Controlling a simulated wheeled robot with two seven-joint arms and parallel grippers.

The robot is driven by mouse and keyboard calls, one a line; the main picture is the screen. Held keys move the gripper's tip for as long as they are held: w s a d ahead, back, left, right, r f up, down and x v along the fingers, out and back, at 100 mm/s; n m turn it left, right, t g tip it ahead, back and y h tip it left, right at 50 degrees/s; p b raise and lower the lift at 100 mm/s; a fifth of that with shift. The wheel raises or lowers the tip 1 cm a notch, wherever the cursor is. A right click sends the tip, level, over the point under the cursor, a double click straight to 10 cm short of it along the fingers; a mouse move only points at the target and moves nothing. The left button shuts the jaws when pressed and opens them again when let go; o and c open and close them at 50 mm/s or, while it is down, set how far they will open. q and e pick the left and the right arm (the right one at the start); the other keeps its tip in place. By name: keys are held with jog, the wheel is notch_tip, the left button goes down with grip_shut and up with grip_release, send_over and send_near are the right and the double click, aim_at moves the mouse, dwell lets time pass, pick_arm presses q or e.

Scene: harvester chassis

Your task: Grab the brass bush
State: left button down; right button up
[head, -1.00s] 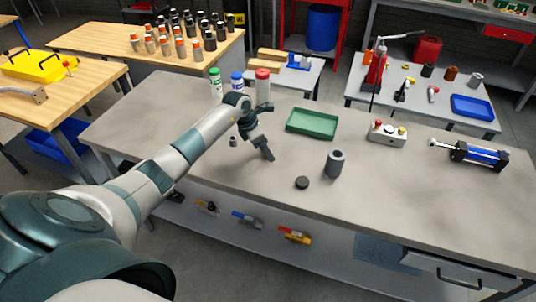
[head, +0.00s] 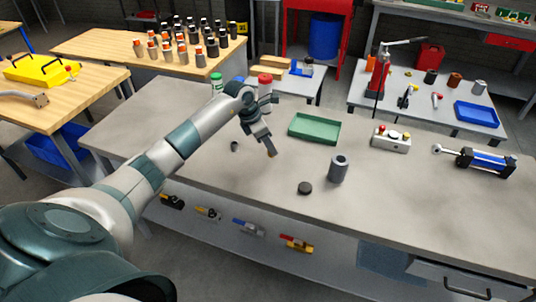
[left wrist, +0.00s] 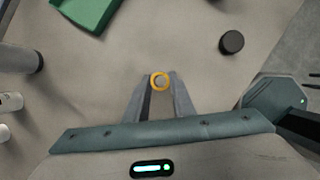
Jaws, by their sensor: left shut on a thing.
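The brass bush (left wrist: 160,81) is a small golden ring. In the left wrist view it sits between the fingertips of my left gripper (left wrist: 160,84), which is shut on it. In the head view the left gripper (head: 271,153) points down over the grey bench (head: 230,185), left of the grey cylinder. A small brassy spot of the bush shows at its fingertips there. I cannot tell exactly how far the bush is above the bench top. My right gripper is in neither view.
A green tray (head: 314,128) lies behind the gripper. A grey hollow cylinder (head: 338,169) and a black disc (head: 305,188) stand to its right, a small dark piece (head: 234,146) to its left. A button box (head: 390,140) and blue cylinder unit (head: 480,160) are farther right.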

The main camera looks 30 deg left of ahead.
pick_arm(q)
jog(key=s+d+r+b, duration=0.3)
jog(key=d+r, duration=0.3)
jog(key=d, duration=0.4)
jog(key=shift+s+r+b, duration=0.2)
jog(key=shift+s+b, duration=0.15)
jog(key=shift+d, duration=0.2)
